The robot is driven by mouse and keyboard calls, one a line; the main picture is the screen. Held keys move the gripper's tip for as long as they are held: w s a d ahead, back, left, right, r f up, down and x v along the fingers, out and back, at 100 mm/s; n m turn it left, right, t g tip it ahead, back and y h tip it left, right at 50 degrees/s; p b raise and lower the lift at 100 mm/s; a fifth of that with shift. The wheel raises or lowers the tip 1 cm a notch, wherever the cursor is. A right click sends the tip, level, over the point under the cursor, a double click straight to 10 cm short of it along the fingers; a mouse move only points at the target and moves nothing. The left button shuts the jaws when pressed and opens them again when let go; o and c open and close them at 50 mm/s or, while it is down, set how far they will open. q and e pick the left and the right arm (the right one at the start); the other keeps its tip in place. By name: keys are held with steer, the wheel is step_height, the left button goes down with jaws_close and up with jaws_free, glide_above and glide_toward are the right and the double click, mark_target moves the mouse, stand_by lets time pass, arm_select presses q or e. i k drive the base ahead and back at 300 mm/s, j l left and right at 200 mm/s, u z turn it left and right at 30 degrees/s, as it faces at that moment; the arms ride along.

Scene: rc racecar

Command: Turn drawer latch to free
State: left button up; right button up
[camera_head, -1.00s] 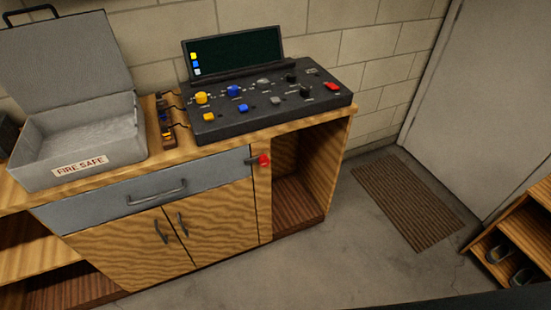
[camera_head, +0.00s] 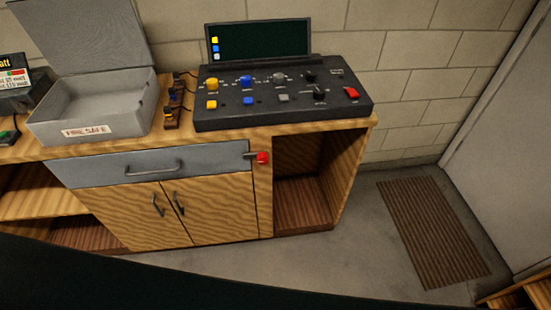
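The drawer latch (camera_head: 261,157) has a red knob and a short dark bar. It sits on the wooden post at the right end of the grey drawer, and its bar points left, reaching the drawer front's edge. The grey drawer (camera_head: 95,170) looks shut, with a curved metal handle (camera_head: 154,169) across its front. Neither of my grippers shows in the view.
On the wooden bench (camera_head: 310,131) stand an open grey fire safe box (camera_head: 112,108) and a black control console (camera_head: 285,110). Below are cupboard doors (camera_head: 131,215) and an open compartment. A brown mat (camera_head: 430,235) lies on the floor at right.

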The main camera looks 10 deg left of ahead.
mark_target(263, 157)
steer(key=i+l, duration=0.1)
steer(key=l, duration=0.3)
steer(key=i+l, duration=0.1)
steer(key=l, duration=0.3)
steer(key=i+l+u, duration=0.1)
steer(key=l, duration=0.3)
